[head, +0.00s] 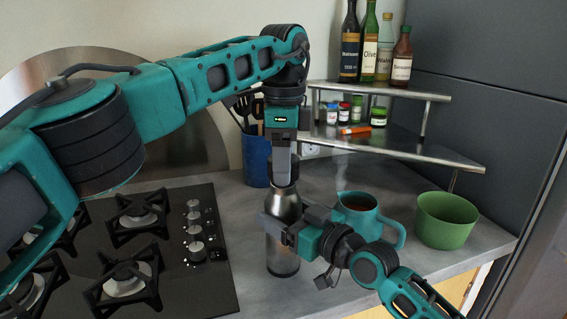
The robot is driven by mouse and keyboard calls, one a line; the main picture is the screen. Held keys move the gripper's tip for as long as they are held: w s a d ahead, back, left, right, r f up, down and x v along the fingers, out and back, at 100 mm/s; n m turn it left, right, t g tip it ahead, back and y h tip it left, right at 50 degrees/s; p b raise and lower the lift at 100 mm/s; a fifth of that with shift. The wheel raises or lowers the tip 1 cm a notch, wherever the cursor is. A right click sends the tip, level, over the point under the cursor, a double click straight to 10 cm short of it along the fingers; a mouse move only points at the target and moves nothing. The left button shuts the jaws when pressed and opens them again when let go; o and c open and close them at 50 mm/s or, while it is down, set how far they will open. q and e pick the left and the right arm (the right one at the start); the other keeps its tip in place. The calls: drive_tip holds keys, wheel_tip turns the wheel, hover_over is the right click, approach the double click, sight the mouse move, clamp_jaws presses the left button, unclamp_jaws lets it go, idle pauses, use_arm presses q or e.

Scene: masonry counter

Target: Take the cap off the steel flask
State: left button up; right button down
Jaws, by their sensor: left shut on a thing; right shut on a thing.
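The steel flask (284,258) stands upright on the grey counter, right of the hob. My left gripper (282,180) comes down from above and is shut on the flask's dark cap (283,187), which sits at the flask's neck; the fingers hide much of it. I cannot tell whether the cap is loose. My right gripper (273,225) comes in from the right and is shut on the flask's body, hiding its middle part.
A black hob (180,285) lies at the left. A blue utensil holder (257,160) stands behind the flask. A teal jug (358,212) and a green bowl (445,220) stand to the right. A steel shelf (400,148) with jars and bottles fills the back corner.

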use_arm(q)
drive_tip(key=shift+r, duration=2.05)
use_arm(e)
unclamp_jaws()
